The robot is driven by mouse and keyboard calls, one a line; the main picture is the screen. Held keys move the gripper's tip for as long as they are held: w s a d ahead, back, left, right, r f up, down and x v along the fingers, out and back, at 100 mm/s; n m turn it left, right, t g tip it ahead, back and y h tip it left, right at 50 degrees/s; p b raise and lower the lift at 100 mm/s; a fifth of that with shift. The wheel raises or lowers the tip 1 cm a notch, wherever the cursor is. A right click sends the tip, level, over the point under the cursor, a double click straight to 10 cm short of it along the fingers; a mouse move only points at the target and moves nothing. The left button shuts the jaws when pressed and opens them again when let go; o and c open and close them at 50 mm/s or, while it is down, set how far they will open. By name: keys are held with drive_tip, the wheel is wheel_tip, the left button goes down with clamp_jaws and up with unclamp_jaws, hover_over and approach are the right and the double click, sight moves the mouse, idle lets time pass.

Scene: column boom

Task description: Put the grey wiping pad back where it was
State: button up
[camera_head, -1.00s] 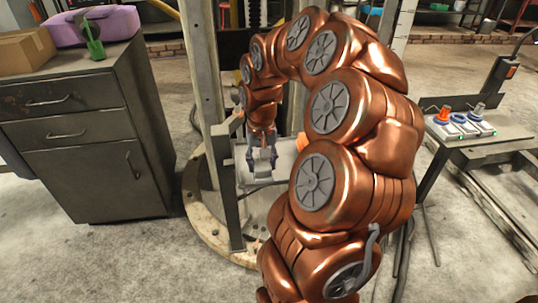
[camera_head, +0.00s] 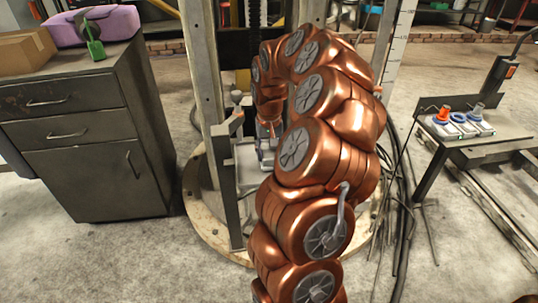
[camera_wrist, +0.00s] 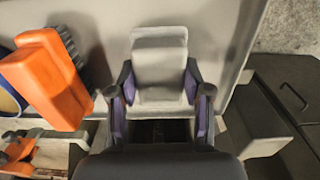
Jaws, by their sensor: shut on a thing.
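The grey wiping pad (camera_wrist: 158,65) is a pale block with a stepped shape, in the middle of the wrist view. My gripper (camera_wrist: 158,95) is shut on it, with one purple-and-grey finger at each side. The pad is over or on a light grey surface (camera_wrist: 215,25); I cannot tell whether it touches it. In the head view my gripper (camera_head: 266,150) is beside the column, partly hidden by my arm, and the pad cannot be made out there.
An orange block (camera_wrist: 45,80) lies left of the pad. The column's upright post (camera_head: 232,190) and round base (camera_head: 212,228) are close to my arm. A grey cabinet (camera_head: 85,140) stands left. A small table (camera_head: 478,143) with coloured items stands right. Cables hang beside my arm.

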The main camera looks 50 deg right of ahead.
drive_tip(key=shift+f, duration=0.6)
drive_tip(key=o, duration=1.1)
